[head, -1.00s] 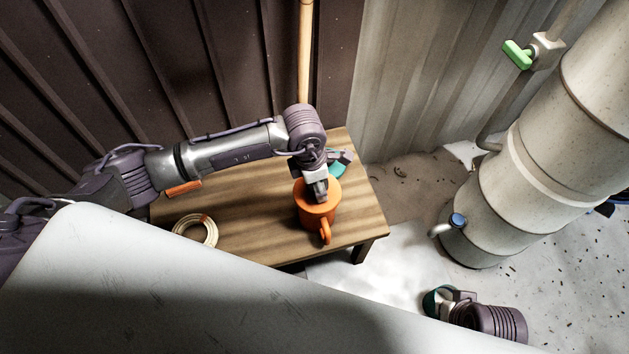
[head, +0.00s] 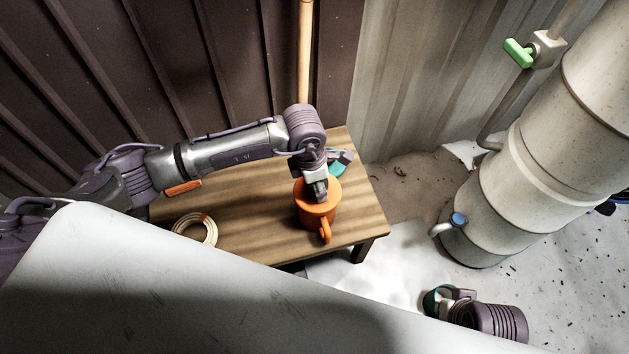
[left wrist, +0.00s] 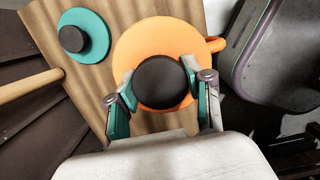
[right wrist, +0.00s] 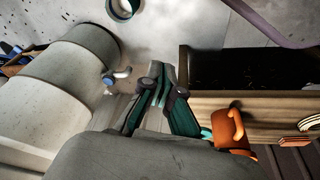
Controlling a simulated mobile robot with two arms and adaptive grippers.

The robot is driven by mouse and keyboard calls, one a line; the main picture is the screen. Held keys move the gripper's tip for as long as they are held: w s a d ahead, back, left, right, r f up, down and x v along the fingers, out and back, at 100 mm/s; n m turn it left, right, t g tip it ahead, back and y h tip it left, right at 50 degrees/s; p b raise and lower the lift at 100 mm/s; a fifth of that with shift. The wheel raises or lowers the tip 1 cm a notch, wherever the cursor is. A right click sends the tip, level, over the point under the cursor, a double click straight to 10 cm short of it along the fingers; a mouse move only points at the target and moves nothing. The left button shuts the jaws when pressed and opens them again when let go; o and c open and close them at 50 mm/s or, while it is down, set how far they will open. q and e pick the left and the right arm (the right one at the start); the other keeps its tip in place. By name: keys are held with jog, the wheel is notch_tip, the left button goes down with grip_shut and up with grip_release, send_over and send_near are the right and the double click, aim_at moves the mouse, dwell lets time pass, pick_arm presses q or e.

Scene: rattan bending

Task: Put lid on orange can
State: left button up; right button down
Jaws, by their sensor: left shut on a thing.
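The orange can (head: 312,218) stands on the wooden table with its handle toward the front. An orange lid (head: 306,194) with a black knob (left wrist: 161,82) is over the can's top. It also shows in the left wrist view (left wrist: 135,48), where it covers the can's mouth. The lid looks level; I cannot tell if it is fully seated. My left gripper (head: 320,192) is shut on the black knob, one finger on each side. My right gripper (right wrist: 163,88) is off the table to the right, holding nothing visible; its fingers look close together.
A teal lid (left wrist: 95,38) with a dark knob lies on the table behind the can. A coil of pale material (head: 210,231) lies at the table's left. A large pipe (head: 490,205) with a blue-ended valve stands at the right. The table's right front is clear.

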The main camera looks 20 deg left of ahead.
pick_arm(q)
jog(key=shift+f, duration=0.1)
pick_arm(e)
jog(key=shift+d+r, duration=0.15)
jog(key=shift+r, duration=0.35)
pick_arm(q)
jog(key=shift+d+f, duration=0.1)
pick_arm(e)
jog(key=shift+s+r, duration=0.1)
jog(key=shift+r, duration=0.2)
dwell(0.3)
jog(key=shift+s, duration=0.1)
jog(key=shift+r, duration=0.25)
pick_arm(q)
jog(key=shift+f+b, duration=0.2)
jog(key=shift+b, duration=0.2)
pick_arm(e)
jog(key=shift+s+f, duration=0.1)
jog(key=shift+f, duration=0.1)
pick_arm(q)
jog(key=shift+f, duration=0.15)
pick_arm(e)
jog(key=shift+r, duration=0.15)
